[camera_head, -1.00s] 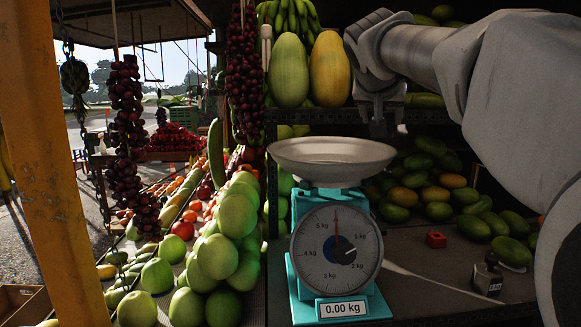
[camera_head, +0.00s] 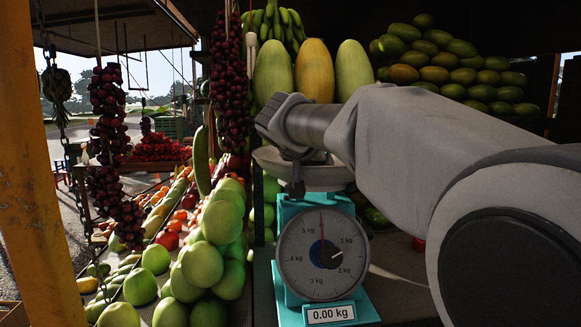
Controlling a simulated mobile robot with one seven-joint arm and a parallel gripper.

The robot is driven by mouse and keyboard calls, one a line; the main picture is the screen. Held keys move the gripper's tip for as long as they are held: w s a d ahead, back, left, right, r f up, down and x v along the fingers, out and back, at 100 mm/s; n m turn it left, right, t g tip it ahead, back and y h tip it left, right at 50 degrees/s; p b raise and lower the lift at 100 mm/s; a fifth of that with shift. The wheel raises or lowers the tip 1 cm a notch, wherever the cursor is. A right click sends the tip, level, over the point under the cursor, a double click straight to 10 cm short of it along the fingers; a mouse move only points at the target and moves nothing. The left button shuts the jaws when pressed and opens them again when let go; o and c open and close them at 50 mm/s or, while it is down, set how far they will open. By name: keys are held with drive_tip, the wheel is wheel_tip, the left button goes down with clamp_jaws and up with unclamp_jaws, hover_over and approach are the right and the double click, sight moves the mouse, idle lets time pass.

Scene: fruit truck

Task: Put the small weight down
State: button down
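My gripper (camera_head: 295,188) points downward in front of the pan of the teal scale, at the middle of the head view. It is small and dark here, and I cannot tell whether its fingers are open or shut, or whether they hold a weight. I cannot make out the small weight now. The scale (camera_head: 323,258) has a metal pan (camera_head: 325,178), largely covered by my arm, and its display (camera_head: 331,314) reads 0.00 kg. My arm hides most of the counter to the right of the scale.
A red block (camera_head: 418,244) shows partly below my arm. Green round fruit (camera_head: 203,264) is piled left of the scale. Melons (camera_head: 314,70) stand behind my arm, with mangoes (camera_head: 450,65) at upper right. A yellow post (camera_head: 35,170) stands at far left.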

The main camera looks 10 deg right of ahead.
drive_tip(key=shift+f, duration=0.1)
drive_tip(key=shift+c, duration=0.6)
unclamp_jaws()
drive_tip(key=shift+r, duration=0.2)
drive_tip(key=v, duration=1.2)
drive_tip(key=shift+b, duration=0.3)
drive_tip(key=shift+f, duration=0.1)
